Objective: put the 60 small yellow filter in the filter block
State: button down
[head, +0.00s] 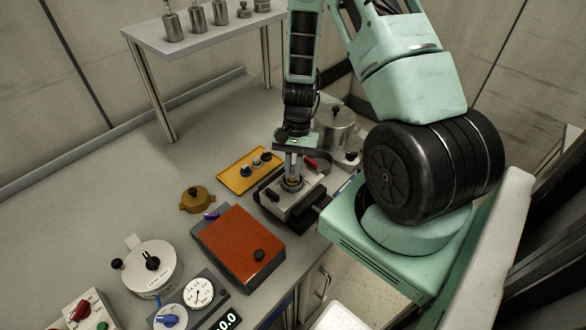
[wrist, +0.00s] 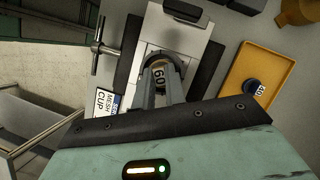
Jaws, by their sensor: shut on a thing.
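My gripper (head: 293,160) points down over the metal filter block (head: 277,201) in the head view. In the wrist view the two fingers (wrist: 162,92) are closed on the small filter marked 60 (wrist: 160,74), whose rim shows a yellowish edge. The filter is over the round opening of the pale metal block (wrist: 182,36), between dark side bars. The fingers hide part of it, and I cannot tell how deep it sits. A "mesh cup" label (wrist: 107,104) is beside the block.
A yellow tray (head: 235,181) with several small knobbed filters lies left of the block; it also shows in the wrist view (wrist: 238,96). An orange-topped box (head: 238,243) stands in front, a brass lidded pot (head: 197,199) at left. A metal canister (head: 336,130) is behind.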

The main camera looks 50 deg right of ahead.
aim_at(293, 172)
jog(key=c, duration=1.4)
grip_release()
jog(key=shift+o, duration=0.2)
jog(key=shift+r, duration=0.1)
jog(key=shift+r+p, duration=3.15)
jog(key=shift+r, duration=0.8)
